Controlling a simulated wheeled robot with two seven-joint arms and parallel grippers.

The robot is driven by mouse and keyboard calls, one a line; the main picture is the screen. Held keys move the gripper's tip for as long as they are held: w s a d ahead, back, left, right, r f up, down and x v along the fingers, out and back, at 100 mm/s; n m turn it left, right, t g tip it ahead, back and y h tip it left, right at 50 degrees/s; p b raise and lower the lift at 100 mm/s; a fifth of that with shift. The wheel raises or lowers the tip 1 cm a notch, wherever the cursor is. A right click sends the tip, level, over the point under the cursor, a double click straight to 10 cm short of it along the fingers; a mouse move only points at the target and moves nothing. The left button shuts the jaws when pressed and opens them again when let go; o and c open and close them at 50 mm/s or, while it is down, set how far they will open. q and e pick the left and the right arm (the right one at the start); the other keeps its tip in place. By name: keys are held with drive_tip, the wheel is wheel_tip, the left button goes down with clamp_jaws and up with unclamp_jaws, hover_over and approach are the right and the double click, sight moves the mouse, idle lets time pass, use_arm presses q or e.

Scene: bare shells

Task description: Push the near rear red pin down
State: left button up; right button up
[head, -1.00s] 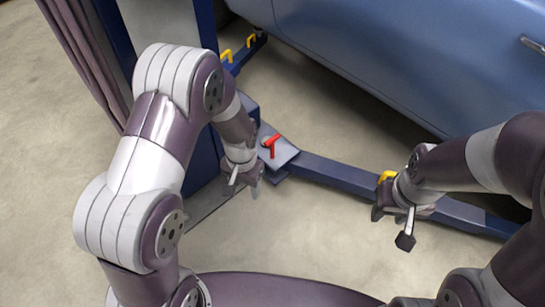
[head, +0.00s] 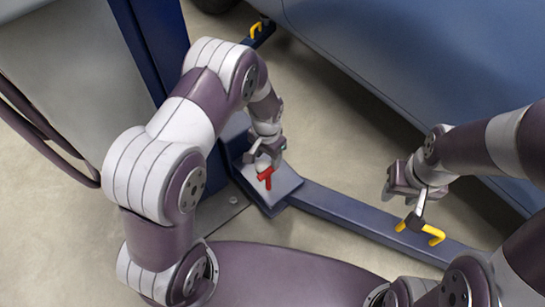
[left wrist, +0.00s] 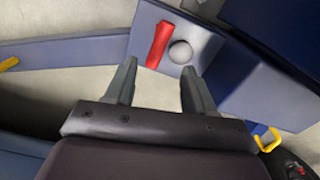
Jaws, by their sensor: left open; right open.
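The red pin (head: 265,179) has a T-shaped top and stands on the blue plate (head: 281,190) where the lift arm meets the post. In the left wrist view the red pin (left wrist: 159,45) shows as a red bar beside a pale grey round knob (left wrist: 181,52). My left gripper (head: 262,156) is open just behind the pin in the head view, partly overlapping it. In the left wrist view its fingers (left wrist: 159,68) are apart and empty, with the bar beyond the tips. I cannot tell whether they touch it. My right gripper (head: 394,185) is open and empty, off to the right.
The blue lift arm (head: 350,217) runs right from the plate and carries a yellow handle (head: 433,234). The blue post (head: 155,45) stands behind my left arm. A blue car (head: 400,80) fills the upper right. Bare floor (head: 320,145) lies between car and lift arm.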

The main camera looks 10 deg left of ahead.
sight(268, 176)
use_arm(q)
drive_tip(key=f+b, duration=0.6)
drive_tip(key=f, duration=0.6)
drive_tip(key=shift+s+b, duration=0.2)
drive_tip(key=shift+b, duration=0.2)
